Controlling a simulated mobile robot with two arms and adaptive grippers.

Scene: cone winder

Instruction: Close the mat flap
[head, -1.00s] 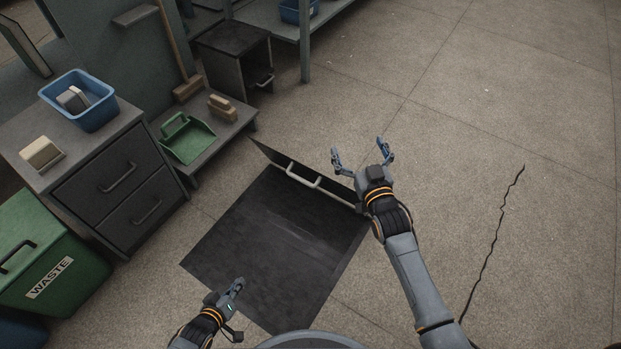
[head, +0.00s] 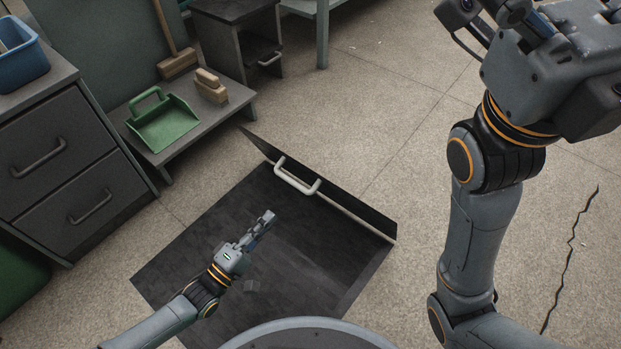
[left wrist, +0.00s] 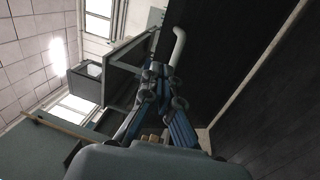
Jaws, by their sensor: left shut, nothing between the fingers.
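The black mat (head: 190,262) lies on the floor in the head view. Its flap (head: 355,208) stands raised and tilted along the far edge, with a pale handle (head: 297,178) on the side facing me. My left gripper (head: 264,222) is shut and empty above the mat, nearer to me than the handle and apart from it. In the left wrist view its fingers (left wrist: 161,82) are together, with the handle (left wrist: 178,46) just beyond them and the dark flap (left wrist: 210,40) behind. My right gripper (head: 500,22) is raised at the top right, its fingertips partly cut off by the frame.
A low shelf holds a green dustpan (head: 163,125) and a brush (head: 210,86) beyond the mat's left side. A grey drawer cabinet (head: 65,150) stands at the left.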

